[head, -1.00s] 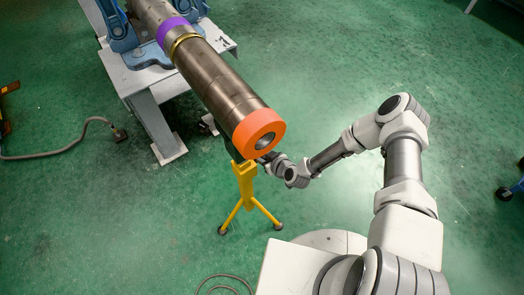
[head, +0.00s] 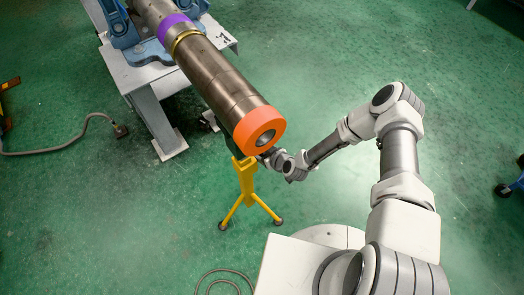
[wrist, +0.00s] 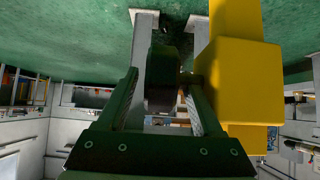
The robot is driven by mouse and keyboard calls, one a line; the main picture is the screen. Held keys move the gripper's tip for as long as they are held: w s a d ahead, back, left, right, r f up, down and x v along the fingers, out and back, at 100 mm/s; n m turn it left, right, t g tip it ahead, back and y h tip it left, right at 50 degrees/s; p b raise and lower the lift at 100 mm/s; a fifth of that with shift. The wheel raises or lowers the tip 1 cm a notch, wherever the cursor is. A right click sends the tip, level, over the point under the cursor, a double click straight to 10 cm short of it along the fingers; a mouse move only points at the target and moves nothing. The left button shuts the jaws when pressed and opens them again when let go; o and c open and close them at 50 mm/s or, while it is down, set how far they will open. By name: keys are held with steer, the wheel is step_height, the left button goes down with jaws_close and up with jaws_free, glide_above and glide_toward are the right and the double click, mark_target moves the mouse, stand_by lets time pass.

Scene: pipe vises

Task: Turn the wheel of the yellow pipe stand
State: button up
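The yellow pipe stand (head: 246,182) stands on its splayed legs under the orange-ended pipe (head: 262,128) in the head view. In the wrist view its yellow post (wrist: 240,80) fills the right side, close beside my right finger. My gripper (wrist: 163,80) shows there with its two dark green fingers apart. A dark block (wrist: 166,65) sits between or just beyond the fingertips; I cannot tell whether it is part of the wheel or whether the fingers touch it. In the head view my gripper is largely hidden behind the stand's top and pipe end.
A grey steel bench (head: 150,85) with blue vises (head: 122,28) holds the pipe at the upper left. A cable (head: 60,150) lies on the floor at left. A blue wheeled object (head: 510,188) is at the right edge.

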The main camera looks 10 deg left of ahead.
steer(key=shift+d+r, duration=0.1)
steer(key=p+v, duration=0.2)
steer(key=v, duration=1.5)
steer(key=shift+s+p, duration=0.2)
steer(key=shift+p, duration=0.1)
steer(key=shift+d, duration=0.1)
steer(key=shift+w, duration=0.1)
